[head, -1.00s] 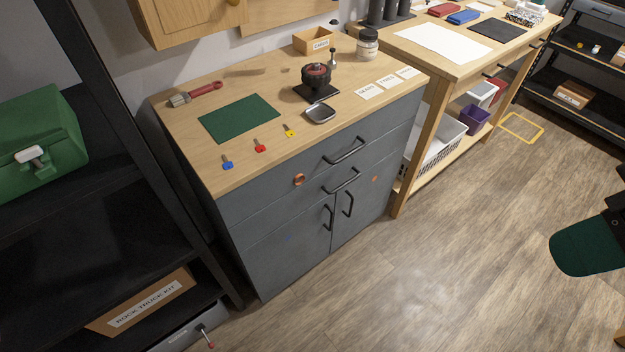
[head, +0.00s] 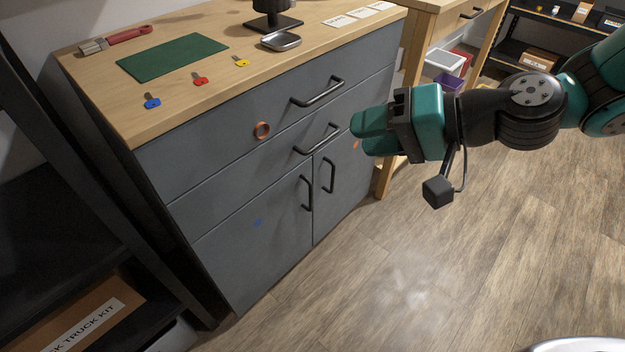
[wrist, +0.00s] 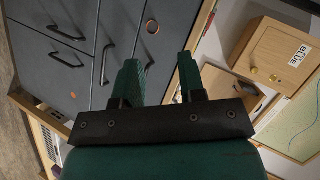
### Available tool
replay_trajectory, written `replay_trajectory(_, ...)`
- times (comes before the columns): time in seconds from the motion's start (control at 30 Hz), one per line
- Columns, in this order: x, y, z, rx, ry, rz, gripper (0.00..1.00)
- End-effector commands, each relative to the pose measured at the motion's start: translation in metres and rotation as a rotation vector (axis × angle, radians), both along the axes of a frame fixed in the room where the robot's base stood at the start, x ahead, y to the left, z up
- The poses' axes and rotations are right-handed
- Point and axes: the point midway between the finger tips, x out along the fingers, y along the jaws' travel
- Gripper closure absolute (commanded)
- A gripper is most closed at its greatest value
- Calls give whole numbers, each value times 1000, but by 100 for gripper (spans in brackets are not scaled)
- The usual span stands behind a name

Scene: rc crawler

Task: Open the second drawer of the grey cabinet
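The grey cabinet (head: 270,200) stands at left centre in the head view. Its second drawer (head: 225,178) is shut, with a black bar handle (head: 318,139) below the top drawer's handle (head: 318,92). My gripper (head: 358,135) has green fingers and is to the right of the second drawer's handle in the picture, apart from it. In the wrist view the two fingers (wrist: 160,72) are spread with nothing between them. The cabinet shows tilted at the upper left there, and the second drawer's handle (wrist: 106,62) appears left of the fingers.
Two door handles (head: 308,193) sit below the drawers. A copper ring (head: 262,130) is on the cabinet front. A dark shelf rack (head: 95,200) stands close on the left, a wooden workbench (head: 422,30) on the right. The floor (head: 400,280) in front is clear.

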Motion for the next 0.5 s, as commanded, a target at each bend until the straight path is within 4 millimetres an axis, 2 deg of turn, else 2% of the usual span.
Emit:
replay_trajectory(0.03,14,-1,-52,60,37,-71,63)
replay_trajectory(0.2,57,-14,-123,227,121,-309,63)
replay_trajectory(0.33,78,-27,-159,302,167,-445,63)
replay_trajectory(0.5,91,-35,-176,342,193,-526,63)
